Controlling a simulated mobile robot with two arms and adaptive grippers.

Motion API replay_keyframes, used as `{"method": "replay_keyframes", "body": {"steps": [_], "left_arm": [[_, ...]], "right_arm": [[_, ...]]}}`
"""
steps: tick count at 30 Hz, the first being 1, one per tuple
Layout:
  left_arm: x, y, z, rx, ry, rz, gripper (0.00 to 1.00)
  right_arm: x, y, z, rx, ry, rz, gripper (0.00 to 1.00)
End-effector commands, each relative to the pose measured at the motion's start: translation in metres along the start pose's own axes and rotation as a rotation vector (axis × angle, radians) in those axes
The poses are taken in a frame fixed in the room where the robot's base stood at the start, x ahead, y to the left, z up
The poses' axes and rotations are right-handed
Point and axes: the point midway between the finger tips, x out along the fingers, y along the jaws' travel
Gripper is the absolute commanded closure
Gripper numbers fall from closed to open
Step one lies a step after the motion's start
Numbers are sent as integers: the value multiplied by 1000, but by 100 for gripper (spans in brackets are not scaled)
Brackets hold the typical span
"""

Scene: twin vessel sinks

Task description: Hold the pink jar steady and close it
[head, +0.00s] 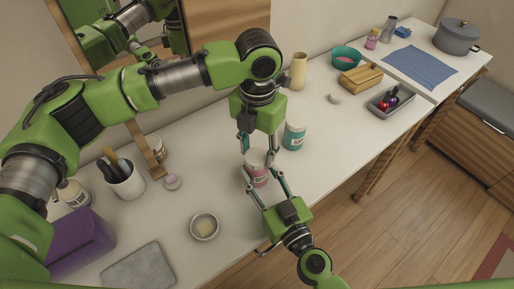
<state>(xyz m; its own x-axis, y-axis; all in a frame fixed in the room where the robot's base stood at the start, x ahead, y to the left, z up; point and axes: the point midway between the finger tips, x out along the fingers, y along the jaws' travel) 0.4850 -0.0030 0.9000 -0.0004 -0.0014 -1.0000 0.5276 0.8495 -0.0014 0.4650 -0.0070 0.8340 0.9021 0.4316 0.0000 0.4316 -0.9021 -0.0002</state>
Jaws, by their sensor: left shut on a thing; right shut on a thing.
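The pink jar (260,178) stands upright near the front edge of the white counter, with a pale lid (257,158) at its top. My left gripper (256,155) points down from above, with its fingers shut on the lid. My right gripper (258,182) reaches in from the front with its fingers shut around the jar's body. The fingers hide parts of the jar's sides. I cannot tell whether the lid is fully seated.
A teal jar (294,136) stands close behind on the right. A beige cylinder (298,70) stands behind. Clear counter lies to the right.

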Motion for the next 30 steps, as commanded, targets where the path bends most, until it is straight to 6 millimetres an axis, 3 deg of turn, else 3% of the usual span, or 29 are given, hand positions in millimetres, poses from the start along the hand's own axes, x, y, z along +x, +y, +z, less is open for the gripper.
{"method": "replay_keyframes", "body": {"steps": [3,9,20,21,22,30], "left_arm": [[0,-1,0,209,-1,-1,69],[0,-2,0,425,-1,0,69],[0,-2,0,458,-1,0,69],[0,-2,0,458,-1,0,50],[0,-2,0,458,-1,0,43],[0,-2,0,456,-1,0,43]], "right_arm": [[0,0,0,0,0,1,100],[0,1,0,0,0,1,100],[0,1,0,0,-1,1,100],[0,1,0,0,-1,1,100],[0,1,0,0,-1,1,100],[0,0,0,0,-1,1,100]]}}
